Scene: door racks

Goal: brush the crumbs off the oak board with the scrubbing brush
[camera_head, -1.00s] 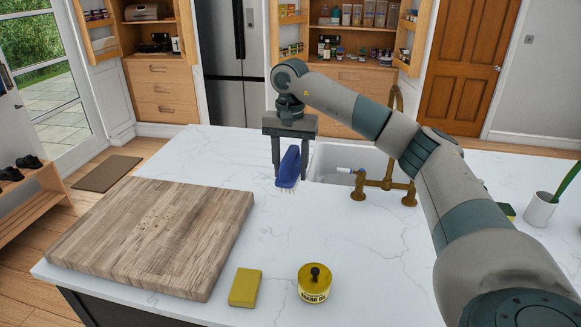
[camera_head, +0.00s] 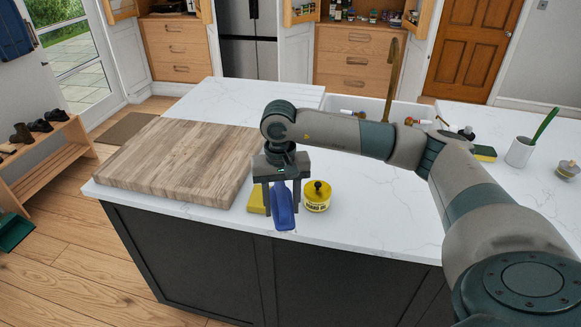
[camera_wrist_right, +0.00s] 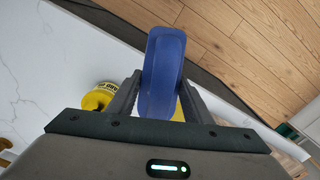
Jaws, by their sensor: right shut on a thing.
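The oak board (camera_head: 180,160) lies flat on the left part of the white worktop; a few faint specks show on its top. My right gripper (camera_head: 283,198) is shut on the blue scrubbing brush (camera_head: 283,212), just right of the board's near right corner, at the worktop's front edge. In the right wrist view the brush (camera_wrist_right: 162,72) stands between the two fingers (camera_wrist_right: 160,100), its blue back towards the camera. Its bristles are hidden. I cannot tell whether the brush touches anything. My left gripper is not in view.
A yellow block (camera_head: 256,200) sits partly behind the gripper, beside the board. A yellow tin with a dark knob (camera_head: 317,196) stands close to the brush's right. A sink with a brass tap (camera_head: 390,85) lies behind my arm. The worktop right of the tin is clear.

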